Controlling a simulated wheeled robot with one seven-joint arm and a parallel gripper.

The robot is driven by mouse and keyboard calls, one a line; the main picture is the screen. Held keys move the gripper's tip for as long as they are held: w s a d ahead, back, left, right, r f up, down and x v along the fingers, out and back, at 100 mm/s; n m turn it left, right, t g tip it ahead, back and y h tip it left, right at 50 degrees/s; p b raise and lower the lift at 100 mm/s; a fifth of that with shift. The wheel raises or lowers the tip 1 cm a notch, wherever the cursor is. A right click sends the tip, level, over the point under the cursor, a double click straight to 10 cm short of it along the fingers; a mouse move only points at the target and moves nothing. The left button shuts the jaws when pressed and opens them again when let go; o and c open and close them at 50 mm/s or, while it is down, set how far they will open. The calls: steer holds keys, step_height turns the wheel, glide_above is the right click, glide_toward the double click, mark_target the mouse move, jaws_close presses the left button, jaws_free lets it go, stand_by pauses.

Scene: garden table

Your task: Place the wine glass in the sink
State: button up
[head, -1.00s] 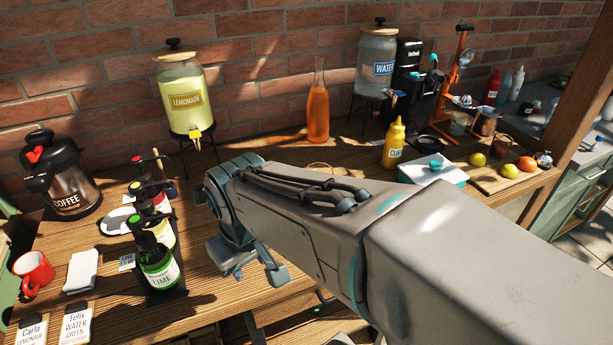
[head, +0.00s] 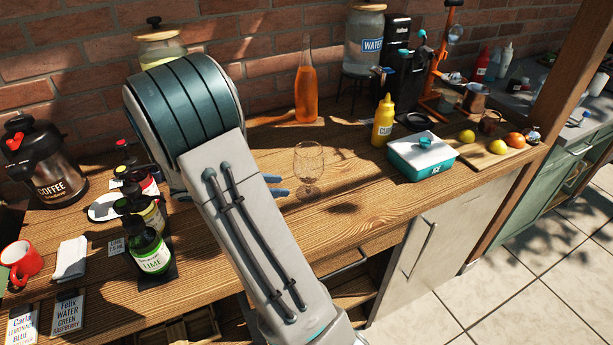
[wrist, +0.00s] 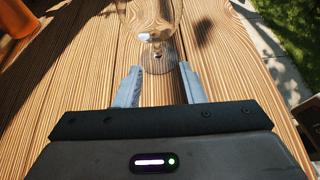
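The clear wine glass (head: 309,165) stands upright on the wooden table (head: 390,200), right of my arm in the head view. In the wrist view the wine glass (wrist: 152,22) stands just beyond the fingertips, its top cut off by the frame edge. My gripper (wrist: 160,72) is open and empty, low over the table, with its two fingers apart and pointing at the glass's stem and foot. In the head view my gripper's fingertips (head: 278,186) show beside my arm, a little left of the glass. I cannot make out a sink.
An orange bottle (head: 306,90) stands behind the glass. A yellow squeeze bottle (head: 383,122) and an ice box (head: 422,158) stand to its right. Syrup bottles (head: 149,248) stand left of my arm. A grey counter (head: 590,125) lies at the far right.

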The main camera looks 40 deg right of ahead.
mark_target(301, 195)
steer(key=shift+w+d+f, duration=0.15)
steer(key=shift+w+d, duration=0.05)
steer(key=shift+w, duration=0.1)
steer(key=shift+d+f+n+h, duration=0.1)
steer(key=shift+d+n+h, duration=0.2)
steer(key=x, duration=0.3)
steer(key=p+x, duration=0.1)
steer(key=x, duration=0.2)
steer(key=shift+s+d+f+p, duration=0.15)
steer(key=shift+s+d+p, duration=0.15)
jaws_close()
